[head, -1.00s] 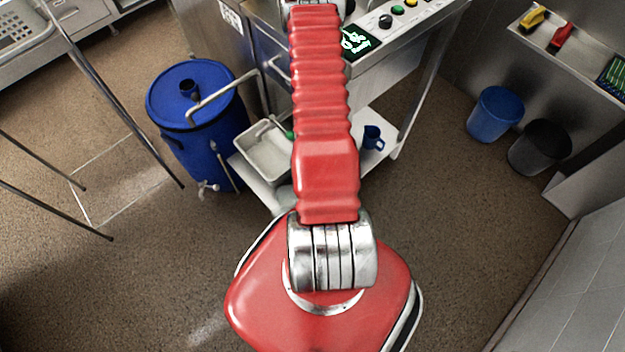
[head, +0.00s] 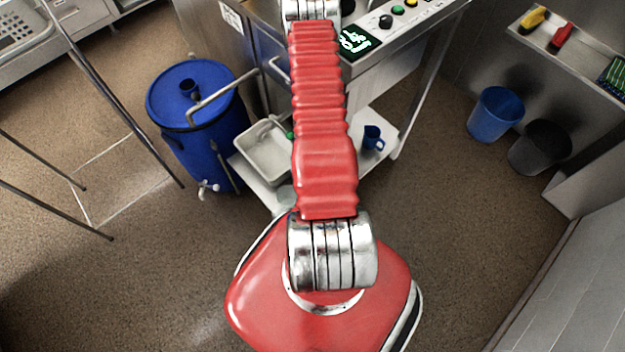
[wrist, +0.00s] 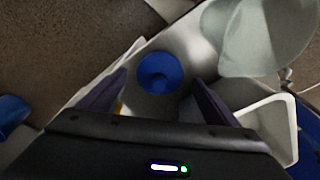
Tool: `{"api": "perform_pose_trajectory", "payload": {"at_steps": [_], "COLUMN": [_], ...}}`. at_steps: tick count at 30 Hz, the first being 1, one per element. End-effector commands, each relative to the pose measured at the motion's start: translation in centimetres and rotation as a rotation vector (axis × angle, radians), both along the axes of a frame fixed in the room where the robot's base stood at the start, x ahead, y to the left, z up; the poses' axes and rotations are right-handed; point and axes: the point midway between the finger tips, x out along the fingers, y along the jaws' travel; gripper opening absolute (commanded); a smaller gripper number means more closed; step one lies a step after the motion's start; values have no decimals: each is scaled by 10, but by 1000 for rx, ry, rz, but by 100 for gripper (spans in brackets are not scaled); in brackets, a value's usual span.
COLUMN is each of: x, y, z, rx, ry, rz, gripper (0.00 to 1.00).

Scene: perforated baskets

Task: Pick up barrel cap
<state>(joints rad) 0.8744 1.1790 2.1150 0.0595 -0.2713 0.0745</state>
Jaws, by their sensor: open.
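A round blue piece with a darker recessed centre, apparently the barrel cap (wrist: 160,72), lies on a pale metal surface in the wrist view. It does not show in the head view, where my arm covers part of the low shelf. My gripper (wrist: 158,88) is open, with one dark finger to each side of the cap's near edge and nothing seen held between them. The cap is just beyond the fingers; the exact height gap cannot be told. The blue barrel (head: 200,108) stands left of my arm in the head view.
A pale tray (head: 262,155) sits on the low shelf, and it also shows in the wrist view (wrist: 285,105). A translucent container (wrist: 262,40) stands beside the cap. A blue mug (head: 372,136) is on the shelf's right. The machine (head: 385,45) overhangs the shelf.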

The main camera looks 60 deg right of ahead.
Motion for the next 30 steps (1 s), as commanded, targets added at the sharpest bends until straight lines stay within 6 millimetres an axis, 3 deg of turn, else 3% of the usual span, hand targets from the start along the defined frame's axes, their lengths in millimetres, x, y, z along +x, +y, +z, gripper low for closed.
{"api": "perform_pose_trajectory", "payload": {"at_steps": [7, 24, 30], "x": [1, 2, 2], "y": [-2, -3, -3], "z": [-20, -21, -21], "rx": [-1, -1, -1], "ry": [-1, -1, -1], "rz": [0, -1, -1], "gripper": [84, 84, 70]}}
